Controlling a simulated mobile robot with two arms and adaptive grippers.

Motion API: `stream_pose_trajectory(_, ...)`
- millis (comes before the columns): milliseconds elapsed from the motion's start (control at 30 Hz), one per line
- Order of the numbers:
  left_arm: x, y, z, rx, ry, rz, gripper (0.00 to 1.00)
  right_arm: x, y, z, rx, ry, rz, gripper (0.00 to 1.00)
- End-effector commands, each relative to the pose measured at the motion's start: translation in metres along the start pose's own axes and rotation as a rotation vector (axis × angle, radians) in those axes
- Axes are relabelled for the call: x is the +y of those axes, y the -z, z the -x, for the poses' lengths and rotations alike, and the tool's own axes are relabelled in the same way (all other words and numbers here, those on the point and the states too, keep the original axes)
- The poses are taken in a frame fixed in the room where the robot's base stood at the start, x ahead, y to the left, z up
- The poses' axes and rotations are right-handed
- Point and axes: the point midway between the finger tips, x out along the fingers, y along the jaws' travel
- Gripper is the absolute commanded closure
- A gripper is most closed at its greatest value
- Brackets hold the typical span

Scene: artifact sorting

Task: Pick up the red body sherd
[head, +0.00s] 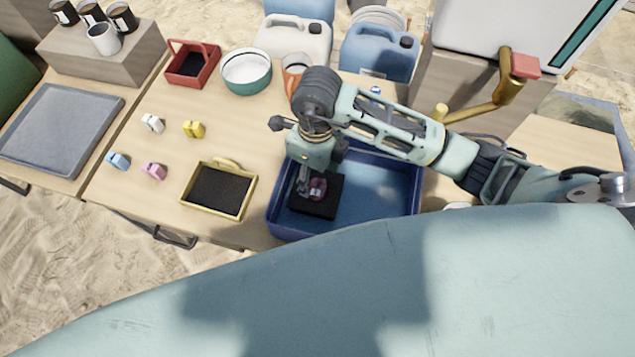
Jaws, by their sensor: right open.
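A small reddish-pink piece, which looks like the red body sherd (318,188), lies on a black block or pad (318,208) inside the blue tray (385,228). My right gripper (308,187) points down into the tray, right at the piece. Its jaws are open and partly hide the piece. I cannot tell whether the fingers touch it. My left gripper is not in view.
A yellow-rimmed dark tray (218,192) stands left of the blue tray. Several small coloured pieces, one yellow (194,129), lie further left. A red tray (192,64), a green bowl (246,72) and blue jug (378,50) are behind.

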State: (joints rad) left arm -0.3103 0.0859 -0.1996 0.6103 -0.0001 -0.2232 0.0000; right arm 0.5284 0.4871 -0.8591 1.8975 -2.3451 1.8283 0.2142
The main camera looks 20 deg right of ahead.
Motion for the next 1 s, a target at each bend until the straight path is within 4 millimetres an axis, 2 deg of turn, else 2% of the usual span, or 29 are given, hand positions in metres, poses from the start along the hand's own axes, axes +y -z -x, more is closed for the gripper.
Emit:
stream_pose_trajectory(167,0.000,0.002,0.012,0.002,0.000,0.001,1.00,0.003,0.008,-0.024,0.006,-0.004,-0.003,0.42)
stream_pose_trajectory(300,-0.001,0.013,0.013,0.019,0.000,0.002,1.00,0.002,0.007,-0.043,0.001,-0.001,-0.002,0.42)
stream_pose_trajectory(467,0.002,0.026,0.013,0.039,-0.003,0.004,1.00,0.001,0.006,-0.049,0.000,0.000,0.000,0.42)
stream_pose_trajectory(600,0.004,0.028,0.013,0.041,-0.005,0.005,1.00,0.001,0.006,-0.049,0.000,0.001,0.000,0.42)
stream_pose_trajectory(1000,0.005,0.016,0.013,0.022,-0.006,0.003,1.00,0.001,0.006,-0.049,0.000,0.000,0.000,0.77)
